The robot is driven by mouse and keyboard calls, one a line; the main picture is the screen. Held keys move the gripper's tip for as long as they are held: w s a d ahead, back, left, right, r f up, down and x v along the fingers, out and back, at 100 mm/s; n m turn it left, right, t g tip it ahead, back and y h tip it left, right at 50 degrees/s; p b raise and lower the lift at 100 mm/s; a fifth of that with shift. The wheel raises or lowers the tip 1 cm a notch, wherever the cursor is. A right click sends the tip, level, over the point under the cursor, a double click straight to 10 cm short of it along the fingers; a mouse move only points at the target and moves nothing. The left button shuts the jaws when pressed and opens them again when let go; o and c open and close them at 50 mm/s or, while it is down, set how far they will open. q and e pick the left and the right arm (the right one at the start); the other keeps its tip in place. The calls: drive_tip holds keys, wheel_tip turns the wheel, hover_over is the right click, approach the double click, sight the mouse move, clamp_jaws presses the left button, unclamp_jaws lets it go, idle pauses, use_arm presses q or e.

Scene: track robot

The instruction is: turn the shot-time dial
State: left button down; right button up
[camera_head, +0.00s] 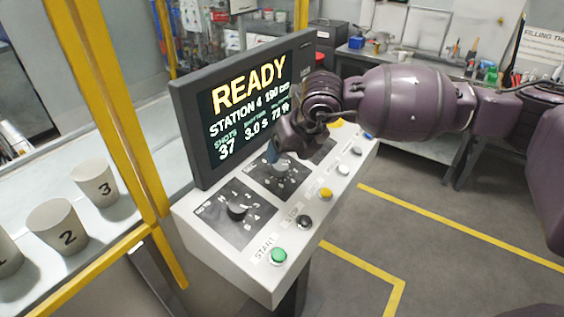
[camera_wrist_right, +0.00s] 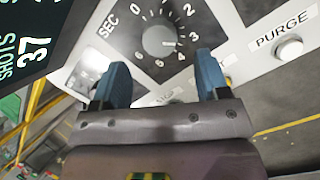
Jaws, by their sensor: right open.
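The shot-time dial (camera_wrist_right: 157,40) is a grey round knob on a dark plate marked SEC with numbers around it. Its light pointer mark faces right, toward the 3 and 4 side. In the head view it is the middle dial (camera_head: 279,168) on the sloped white panel, partly hidden by my gripper. My right gripper (camera_head: 273,153) comes over the panel from the right. In the wrist view its two blue fingers (camera_wrist_right: 163,64) are wide apart and empty, with the knob showing beyond the gap between them. I cannot tell the remaining distance. My left gripper is not in view.
The screen (camera_head: 248,105) behind the panel reads READY and 3.0 S. Another dial (camera_head: 237,211) sits at left. A green START button (camera_head: 278,255), a black button (camera_head: 304,222) and a yellow button (camera_head: 326,193) line the front edge. Numbered cups (camera_head: 97,183) stand left.

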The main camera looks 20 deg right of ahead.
sight(281, 165)
drive_tip(key=x, duration=0.3)
drive_tip(key=shift+w+f, duration=0.15)
drive_tip(key=shift+f, duration=0.2)
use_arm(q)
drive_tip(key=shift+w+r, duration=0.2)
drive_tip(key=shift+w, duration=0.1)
use_arm(e)
drive_tip(key=shift+w+a+f, duration=0.15)
drive_tip(key=shift+w+f, duration=0.05)
drive_tip(key=shift+f, duration=0.35)
drive_tip(key=shift+c, duration=0.3)
